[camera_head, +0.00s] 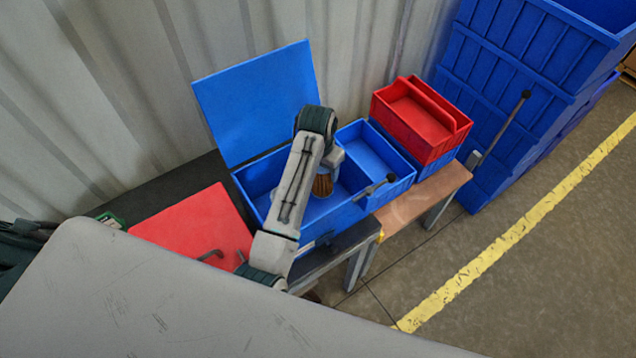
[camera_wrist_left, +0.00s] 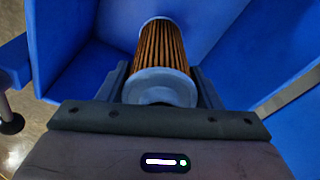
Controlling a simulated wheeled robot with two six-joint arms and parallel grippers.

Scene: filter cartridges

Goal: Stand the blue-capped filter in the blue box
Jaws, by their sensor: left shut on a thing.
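The blue box (camera_head: 340,222) stands on the bench with its blue lid (camera_head: 258,100) raised at the back. My left gripper (camera_head: 326,172) is over the left compartment, shut on the blue-capped filter (camera_head: 322,186). In the left wrist view the filter (camera_wrist_left: 160,50) has brown pleats and a blue-grey cap (camera_wrist_left: 160,88) near the gripper, with a finger on each side. I cannot tell whether its far end touches the box floor. My right gripper is not in view.
A red lid or panel (camera_head: 200,228) with a dark handle lies left of the blue box. A red bin (camera_head: 415,115) stands to the right on a blue one. Tall stacked blue crates (camera_head: 510,80) stand farther right. A corrugated wall is behind the bench.

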